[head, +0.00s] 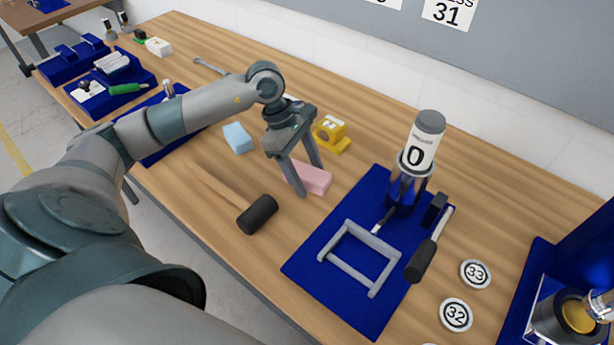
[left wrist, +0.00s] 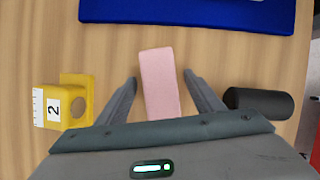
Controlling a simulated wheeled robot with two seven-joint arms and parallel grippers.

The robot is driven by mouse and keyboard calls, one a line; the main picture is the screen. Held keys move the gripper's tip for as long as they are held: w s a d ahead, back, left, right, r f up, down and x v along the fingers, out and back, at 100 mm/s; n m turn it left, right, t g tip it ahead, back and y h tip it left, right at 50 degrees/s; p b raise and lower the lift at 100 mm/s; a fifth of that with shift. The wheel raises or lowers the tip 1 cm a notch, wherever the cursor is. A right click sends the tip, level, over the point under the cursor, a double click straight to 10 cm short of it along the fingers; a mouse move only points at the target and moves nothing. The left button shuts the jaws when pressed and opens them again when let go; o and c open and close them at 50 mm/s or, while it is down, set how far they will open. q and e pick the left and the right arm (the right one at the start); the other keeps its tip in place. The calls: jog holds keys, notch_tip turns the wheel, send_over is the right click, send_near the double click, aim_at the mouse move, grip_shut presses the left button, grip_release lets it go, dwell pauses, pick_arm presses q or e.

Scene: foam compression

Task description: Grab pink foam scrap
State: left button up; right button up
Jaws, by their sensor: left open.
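The pink foam scrap (head: 314,179) is a small block lying on the wooden table, just left of the blue mat. My left gripper (head: 312,181) is open above it, fingers pointing down, and one finger hides part of the scrap in the head view. In the left wrist view, the pink scrap (left wrist: 158,82) lies between the two spread fingers of my left gripper (left wrist: 160,84), with a gap on either side. I cannot tell from these views how high the fingertips are above the table. My right gripper is not in view.
A black-headed mallet (head: 258,213) lies close by at left, and a yellow block marked 2 (head: 331,133) stands behind. A light blue foam piece (head: 238,138) lies further left. The blue mat (head: 330,304) carries a grey frame and a press-like device marked 0 (head: 417,152).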

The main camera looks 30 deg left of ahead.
aim_at(313, 174)
pick_arm(q)
jog(key=shift+f, duration=0.15)
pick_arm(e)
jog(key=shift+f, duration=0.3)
pick_arm(q)
jog(key=c, duration=1.1)
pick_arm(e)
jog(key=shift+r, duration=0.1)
